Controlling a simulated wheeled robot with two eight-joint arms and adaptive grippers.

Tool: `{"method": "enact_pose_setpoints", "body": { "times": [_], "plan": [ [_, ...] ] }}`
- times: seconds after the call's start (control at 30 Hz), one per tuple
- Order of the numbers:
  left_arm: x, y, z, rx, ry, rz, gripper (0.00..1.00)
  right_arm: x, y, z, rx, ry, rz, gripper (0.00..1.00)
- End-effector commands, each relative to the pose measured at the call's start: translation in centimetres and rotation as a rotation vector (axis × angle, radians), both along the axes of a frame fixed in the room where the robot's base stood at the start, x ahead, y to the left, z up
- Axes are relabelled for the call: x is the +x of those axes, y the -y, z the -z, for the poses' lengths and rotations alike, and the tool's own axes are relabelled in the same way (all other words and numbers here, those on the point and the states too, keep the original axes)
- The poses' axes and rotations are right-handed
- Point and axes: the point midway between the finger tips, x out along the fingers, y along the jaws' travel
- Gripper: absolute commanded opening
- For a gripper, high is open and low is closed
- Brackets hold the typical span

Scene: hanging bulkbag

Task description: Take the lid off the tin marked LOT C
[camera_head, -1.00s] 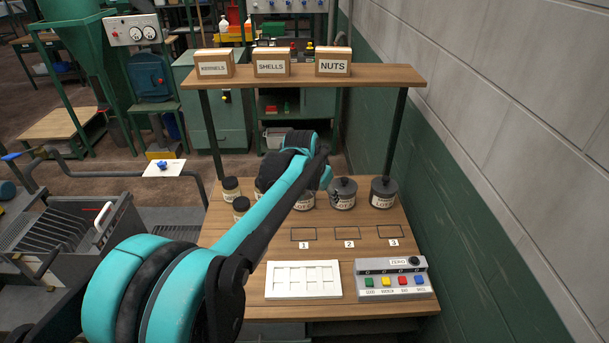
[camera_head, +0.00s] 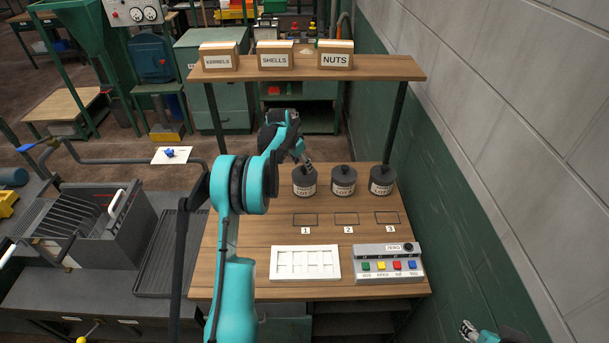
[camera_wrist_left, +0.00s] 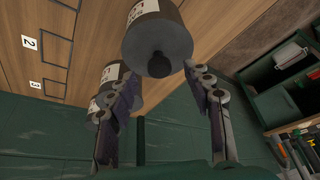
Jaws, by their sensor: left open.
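Three dark tins with knobbed lids and white LOT labels stand in a row at the back of the wooden bench: a left tin (camera_head: 304,188), a middle tin (camera_head: 343,187) and a right tin (camera_head: 382,186). Their lot letters are too small to read surely. My left gripper (camera_head: 304,158) is just above the left tin. In the left wrist view the open fingers (camera_wrist_left: 168,90) are spread, with a lid knob (camera_wrist_left: 158,64) ahead between them, apparently untouched. Another labelled tin (camera_wrist_left: 112,75) is partly behind one finger. My right gripper (camera_head: 468,329) barely shows at the bottom edge, its jaws unclear.
Outlined spots marked 1, 2 and 3 (camera_head: 387,218) lie in front of the tins. A white tray (camera_head: 305,278) and a button box (camera_head: 388,278) stand nearer. A shelf (camera_head: 300,70) with boxes spans above the bench. A wall (camera_head: 480,200) stands at right.

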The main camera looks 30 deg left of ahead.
Motion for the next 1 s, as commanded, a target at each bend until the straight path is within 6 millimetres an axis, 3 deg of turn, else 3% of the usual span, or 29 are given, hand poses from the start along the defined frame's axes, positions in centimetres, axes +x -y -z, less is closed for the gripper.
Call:
{"method": "enact_pose_setpoints", "body": {
  "times": [0.2,0.47,0.6,0.67,1.0],
  "plan": [
    [1.3,0.3,3.2,0.000,0.000,0.000,0.51,0.0,0.0,0.9,0.000,0.000,0.000,0.40],
    [1.4,0.4,3.6,0.001,0.000,-0.001,0.51,0.0,0.0,0.8,0.000,0.000,0.000,0.40],
    [1.4,0.4,3.5,0.001,0.000,-0.001,0.14,0.0,0.0,0.8,0.000,0.000,0.000,0.40],
    [1.4,0.4,3.5,0.000,0.000,-0.001,0.01,0.0,0.0,0.8,0.000,0.000,0.000,0.40],
    [1.4,0.4,3.4,0.000,0.000,-0.001,0.01,0.0,0.0,0.8,0.000,0.000,0.000,0.40]
  ]
}}
